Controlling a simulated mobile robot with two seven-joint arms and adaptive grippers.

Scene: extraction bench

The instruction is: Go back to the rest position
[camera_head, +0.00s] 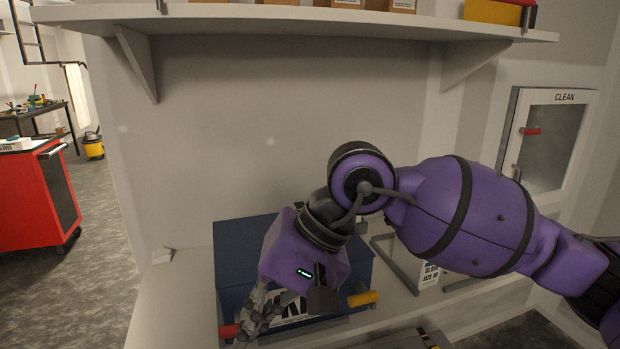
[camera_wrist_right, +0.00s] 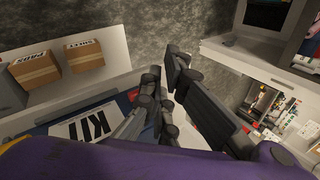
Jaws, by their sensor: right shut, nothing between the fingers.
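My right arm comes in from the right in the head view and bends down over the bench. My right gripper (camera_head: 258,318) hangs in front of a dark blue box (camera_head: 232,250) and partly covers its white label. In the right wrist view the gripper (camera_wrist_right: 165,75) is shut and empty, with its fingers near the box's label, which reads KIT (camera_wrist_right: 85,125). I cannot tell whether the fingers touch the box. My left gripper does not show in the head view.
A shelf (camera_head: 300,22) with cardboard boxes runs above the bench (camera_head: 170,300). A red handle (camera_head: 229,331) and a yellow handle (camera_head: 362,298) are at the box's front. A glove box (camera_head: 430,272) stands right of it. A cabinet marked CLEAN (camera_head: 550,140) is at right, a red cart (camera_head: 30,200) at left.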

